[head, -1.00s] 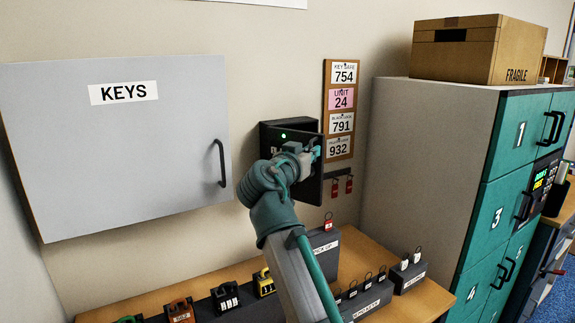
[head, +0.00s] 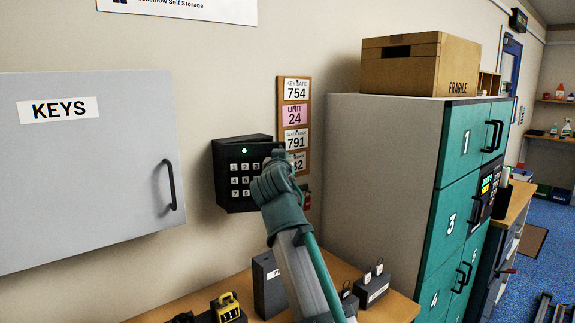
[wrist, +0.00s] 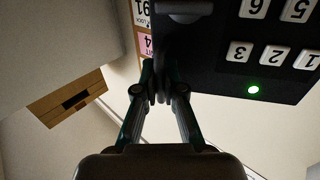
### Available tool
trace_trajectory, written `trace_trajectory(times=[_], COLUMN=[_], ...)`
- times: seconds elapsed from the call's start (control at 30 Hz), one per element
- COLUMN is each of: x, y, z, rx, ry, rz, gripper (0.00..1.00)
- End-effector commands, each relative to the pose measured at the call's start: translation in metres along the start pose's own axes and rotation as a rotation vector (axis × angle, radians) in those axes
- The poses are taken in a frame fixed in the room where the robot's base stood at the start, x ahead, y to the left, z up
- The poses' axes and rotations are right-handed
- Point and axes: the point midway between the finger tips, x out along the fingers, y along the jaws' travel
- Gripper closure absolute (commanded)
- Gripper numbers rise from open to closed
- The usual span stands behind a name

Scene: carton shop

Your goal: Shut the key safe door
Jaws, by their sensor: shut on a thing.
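The key safe is a black box on the wall with a white-buttoned keypad door (head: 231,182) and a lit green light. In the head view its front faces out and looks closed or nearly closed; my gripper hides its right edge, so I cannot tell whether a gap is left. In the wrist view the keypad door (wrist: 215,78) appears upside down, with a grey knob (wrist: 185,10) on it. My gripper (wrist: 160,78) is at the door's edge, its fingertips close together on it. In the head view my gripper (head: 277,158) covers the safe's right side.
A label board (head: 294,90) hangs right of the safe. A grey KEYS cabinet (head: 95,180) is to the left. Teal lockers (head: 455,185) with a carton (head: 410,65) on top stand at the right. A wooden counter (head: 395,305) with a black box (head: 268,285) lies below.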

Motion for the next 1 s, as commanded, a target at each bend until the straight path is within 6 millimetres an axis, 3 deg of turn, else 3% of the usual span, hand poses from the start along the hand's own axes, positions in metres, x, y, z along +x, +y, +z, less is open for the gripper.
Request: trace_trajectory(times=[0.2, 0.67, 0.7, 0.83, 1.0], x=[0.0094, 0.0107, 0.0107, 0.0106, 0.0106], y=[-0.003, -0.0036, -0.0036, -0.0036, -0.0038], z=[0.0009, 0.0008, 0.0008, 0.0007, 0.0006], rx=[0.003, 0.004, 0.004, 0.004, 0.002], ry=[-0.002, -0.003, -0.003, -0.002, -0.002], rz=[-0.003, -0.004, -0.004, -0.004, -0.005], gripper=[1.0, 1.0, 0.89, 0.67, 0.66])
